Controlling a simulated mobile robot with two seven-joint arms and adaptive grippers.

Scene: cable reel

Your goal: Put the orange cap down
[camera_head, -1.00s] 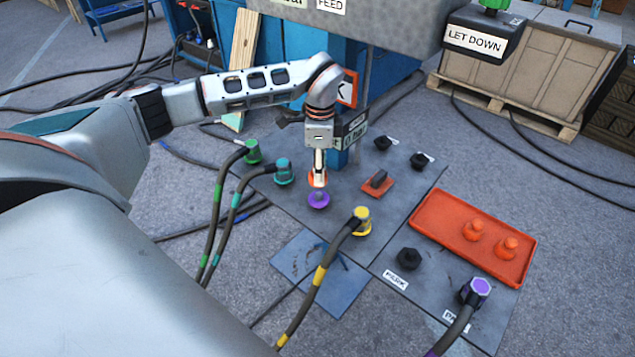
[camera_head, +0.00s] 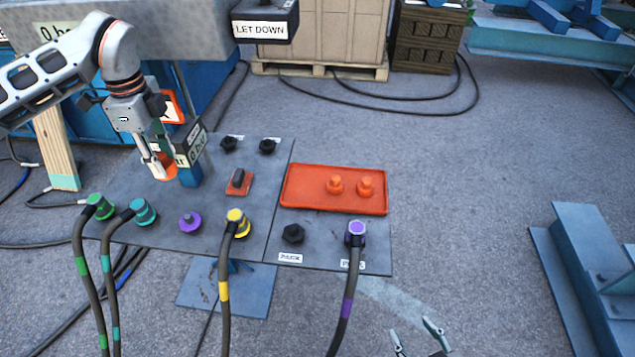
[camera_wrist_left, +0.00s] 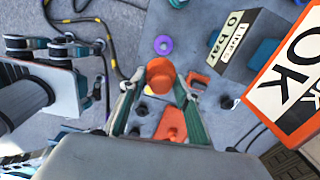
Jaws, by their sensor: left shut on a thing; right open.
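My left gripper (camera_head: 158,165) is shut on an orange cap (camera_head: 166,168) and holds it above the grey panel (camera_head: 125,207), behind the bare purple port (camera_head: 190,222). The left wrist view shows the cap (camera_wrist_left: 160,75) between the two fingers, clear of the purple port (camera_wrist_left: 163,44). The orange tray (camera_head: 305,199) lies on the panel to the right, with two orange caps (camera_head: 335,185) (camera_head: 366,187) standing in its right part. My right gripper (camera_head: 422,339) is open and empty at the bottom edge of the head view.
Green (camera_head: 100,207), teal (camera_head: 143,212) and yellow (camera_head: 236,222) connectors with hoses stand on the panel. A purple-topped plug (camera_head: 356,231) stands in front of the tray. A post with a gauge sign (camera_head: 190,148) is close beside the left gripper. The tray's left part is clear.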

